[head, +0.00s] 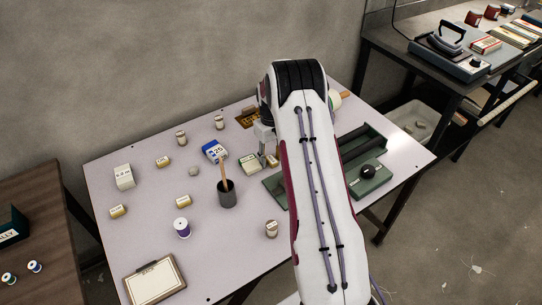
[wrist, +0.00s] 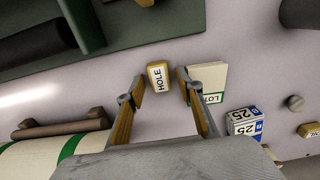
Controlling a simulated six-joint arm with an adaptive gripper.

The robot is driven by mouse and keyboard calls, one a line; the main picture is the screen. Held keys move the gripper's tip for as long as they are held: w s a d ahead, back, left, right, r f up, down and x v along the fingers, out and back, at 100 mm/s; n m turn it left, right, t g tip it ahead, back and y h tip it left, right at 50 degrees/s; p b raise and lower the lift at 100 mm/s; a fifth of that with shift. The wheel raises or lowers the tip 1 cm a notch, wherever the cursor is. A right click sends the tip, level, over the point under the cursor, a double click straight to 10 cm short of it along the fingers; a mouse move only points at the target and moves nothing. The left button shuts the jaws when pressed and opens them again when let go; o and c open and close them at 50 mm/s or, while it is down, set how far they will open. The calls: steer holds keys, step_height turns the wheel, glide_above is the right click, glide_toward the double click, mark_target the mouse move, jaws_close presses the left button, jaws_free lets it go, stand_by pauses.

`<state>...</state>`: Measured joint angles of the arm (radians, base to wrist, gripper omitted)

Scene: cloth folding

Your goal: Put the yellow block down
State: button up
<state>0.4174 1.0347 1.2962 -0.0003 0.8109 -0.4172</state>
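A small yellow-sided block with a white top marked "HOLE" (wrist: 158,77) is in the wrist view, between and just beyond my fingertips. It appears to rest on the table, with a gap on each side. It shows in the head view as a small yellowish block (head: 272,160) beside my gripper. My gripper (wrist: 160,88) is open, its two fingers spread on either side of the block and not visibly touching it. In the head view my gripper (head: 266,148) is low over the table, partly hidden by my arm.
A cream "LOT" box (wrist: 208,82) stands close beside the right finger, with a blue-and-white "25" box (wrist: 243,122) beyond it. A green tool (head: 369,178) lies right of my arm. A dark cup with a stick (head: 227,196) stands nearby. Several small blocks and spools are scattered left.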

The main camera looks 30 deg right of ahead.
steer(key=shift+r, duration=0.15)
steer(key=shift+r, duration=3.7)
steer(key=shift+r, duration=0.1)
steer(key=r, duration=0.1)
step_height(320, 180, up, 13)
steer(key=t, duration=0.1)
glide_above(271, 158)
steer(key=s+a, duration=0.3)
steer(key=a, duration=0.4)
steer(key=s+a+r+t, duration=0.2)
steer(key=s+a+r, duration=0.7)
steer(key=r, duration=0.3)
steer(key=s+a+r+t, duration=0.1)
steer(key=s+a, duration=0.3)
steer(key=s, duration=0.7)
steer(key=s+a+r+t, duration=0.1)
steer(key=s+a, duration=0.4)
steer(key=s, duration=0.7)
steer(key=shift+s+a+t, duration=0.15)
steer(key=shift+a+t, duration=0.15)
